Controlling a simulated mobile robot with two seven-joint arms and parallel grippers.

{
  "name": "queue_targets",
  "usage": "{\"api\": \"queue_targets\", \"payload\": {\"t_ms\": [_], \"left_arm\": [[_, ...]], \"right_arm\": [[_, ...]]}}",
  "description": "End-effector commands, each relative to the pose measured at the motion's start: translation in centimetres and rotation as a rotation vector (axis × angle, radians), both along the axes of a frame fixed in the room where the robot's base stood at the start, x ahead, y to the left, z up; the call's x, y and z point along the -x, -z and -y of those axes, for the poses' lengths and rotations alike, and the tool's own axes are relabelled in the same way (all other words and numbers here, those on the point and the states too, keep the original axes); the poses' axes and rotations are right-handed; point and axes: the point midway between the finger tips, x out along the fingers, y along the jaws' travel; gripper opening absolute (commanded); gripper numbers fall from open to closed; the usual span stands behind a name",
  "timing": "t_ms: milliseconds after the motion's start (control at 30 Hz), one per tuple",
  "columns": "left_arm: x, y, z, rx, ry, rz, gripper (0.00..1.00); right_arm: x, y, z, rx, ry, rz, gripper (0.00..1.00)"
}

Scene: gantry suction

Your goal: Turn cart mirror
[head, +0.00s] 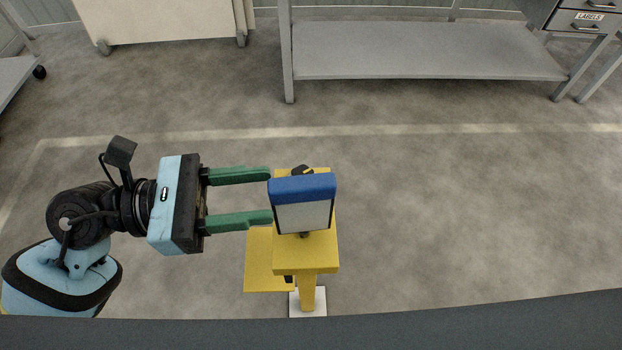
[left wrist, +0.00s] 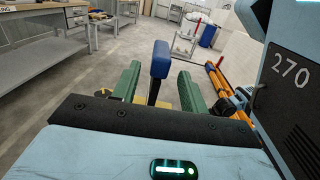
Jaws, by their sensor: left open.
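The cart mirror (head: 303,204) has a blue frame and a pale face, and stands on a yellow stand (head: 306,263) in the lower middle of the head view. My left gripper (head: 270,196) comes in from the left with its green fingers apart. Its fingertips reach the mirror's left edge; I cannot tell if they touch it. In the left wrist view the mirror's blue edge (left wrist: 160,60) stands upright, seen between the two open fingers (left wrist: 157,85). Nothing is held. My right gripper is in neither view.
A grey bench with a low shelf (head: 420,52) stands at the back. A white wheeled panel (head: 160,20) is at the back left. A dark grey edge (head: 400,325) crosses the front. The floor right of the stand is clear.

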Motion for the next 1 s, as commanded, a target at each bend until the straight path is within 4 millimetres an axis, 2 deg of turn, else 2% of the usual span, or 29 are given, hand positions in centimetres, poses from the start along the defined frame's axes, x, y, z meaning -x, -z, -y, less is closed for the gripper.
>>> {"api": "queue_targets", "payload": {"t_ms": [300, 500, 667, 900, 1000], "left_arm": [[-0.4, -0.4, 4.4, 0.006, 0.002, 0.001, 0.44], [-0.6, -0.3, 6.7, 0.005, 0.000, -0.001, 0.44], [-0.7, -0.1, 7.4, 0.003, 0.000, -0.002, 0.44], [-0.7, -0.1, 7.5, 0.002, 0.000, -0.002, 0.44], [-0.7, -0.1, 7.5, 0.002, 0.000, -0.002, 0.32]], "right_arm": [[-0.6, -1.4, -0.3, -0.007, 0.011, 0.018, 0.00], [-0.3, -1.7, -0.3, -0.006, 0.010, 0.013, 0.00], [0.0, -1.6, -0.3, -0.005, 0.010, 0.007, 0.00], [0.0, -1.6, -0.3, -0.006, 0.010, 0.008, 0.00], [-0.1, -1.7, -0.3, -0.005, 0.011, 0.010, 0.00]]}}
